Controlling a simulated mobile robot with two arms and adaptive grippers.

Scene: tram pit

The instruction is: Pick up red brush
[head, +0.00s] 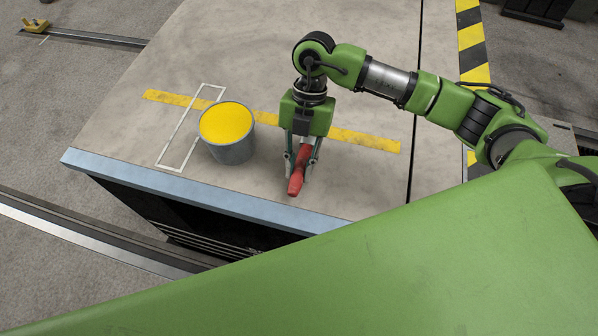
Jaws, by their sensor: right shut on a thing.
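The red brush (297,180) is on or just above the table top, near the front edge; I cannot tell whether it touches the surface. Its red handle points toward the front edge, and its far part is hidden under my right gripper. My right gripper (302,163) points down over the brush and is shut on it, one finger on each side. My left gripper is not in view.
A grey bucket with yellow paint (231,151) stands to the left of the brush. A white outlined rectangle (177,146) and a yellow stripe (365,139) mark the table top (215,55). The table's blue front edge (190,187) is close.

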